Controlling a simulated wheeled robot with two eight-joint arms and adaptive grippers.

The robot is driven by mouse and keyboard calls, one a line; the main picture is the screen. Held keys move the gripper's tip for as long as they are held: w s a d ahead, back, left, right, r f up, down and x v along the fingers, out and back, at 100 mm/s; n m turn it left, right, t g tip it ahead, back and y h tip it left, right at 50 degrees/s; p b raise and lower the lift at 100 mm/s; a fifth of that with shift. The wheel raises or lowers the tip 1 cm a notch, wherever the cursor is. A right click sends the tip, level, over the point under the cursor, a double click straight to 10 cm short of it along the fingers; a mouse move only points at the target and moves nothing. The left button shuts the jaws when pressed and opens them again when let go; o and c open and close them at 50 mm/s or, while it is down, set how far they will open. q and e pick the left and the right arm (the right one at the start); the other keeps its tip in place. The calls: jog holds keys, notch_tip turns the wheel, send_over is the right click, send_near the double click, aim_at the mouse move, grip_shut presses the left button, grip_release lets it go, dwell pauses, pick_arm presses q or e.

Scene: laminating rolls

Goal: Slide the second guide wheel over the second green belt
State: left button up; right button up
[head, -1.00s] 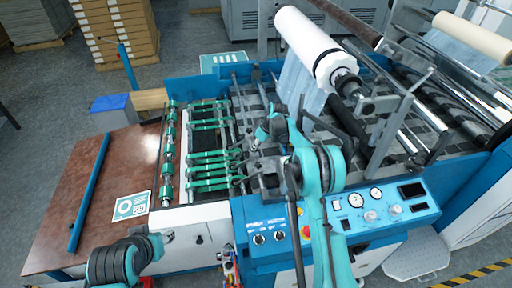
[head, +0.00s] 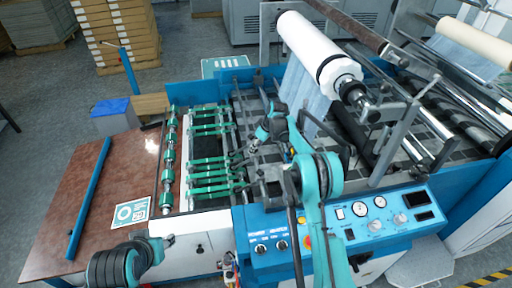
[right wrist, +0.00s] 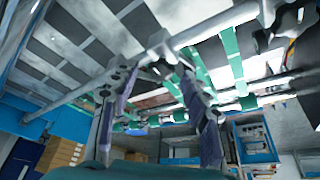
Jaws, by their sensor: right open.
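Several green belts run side by side across the feed end of the machine; one lower belt (head: 210,180) shows in the head view. Belts (right wrist: 232,58) also show in the right wrist view. Small guide wheels sit along a metal bar (right wrist: 205,28) by the belts' ends; I cannot tell which is the second. My right gripper (head: 246,154) is over this bar, beside the belt ends. In the right wrist view its two fingers (right wrist: 147,78) are apart with nothing clearly held. My left gripper (head: 160,246) is low at the left, by the table's front; its fingers are unclear.
A brown table (head: 75,215) with a blue bar (head: 88,200) lies left of the belts. A control panel (head: 345,220) stands in front of the machine. A white film roll (head: 312,45) hangs above it, behind my right arm.

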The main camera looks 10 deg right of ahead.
jog(key=v, duration=1.1)
jog(key=shift+r, duration=0.2)
jog(key=s+a+r+m+t+h+b, duration=0.1)
jog(key=s+r+m+b, duration=0.15)
jog(key=s, duration=0.75)
jog(key=s+a+r+m+t+h+b, duration=0.1)
jog(key=s+r+m+b, duration=0.2)
jog(key=s, duration=0.7)
jog(key=s+f+m+b, duration=0.1)
jog(key=s+f+b, duration=0.1)
jog(key=s+f, duration=0.2)
jog(key=s+f+m+t+b, duration=0.1)
jog(key=s+f, duration=0.3)
jog(key=s, duration=0.7)
jog(key=s+f+m+t+h+b, duration=0.1)
jog(key=s+f+b, duration=0.3)
jog(key=s, duration=0.3)
jog(key=shift+s+d+f, duration=0.15)
jog(key=shift+s+f, duration=0.2)
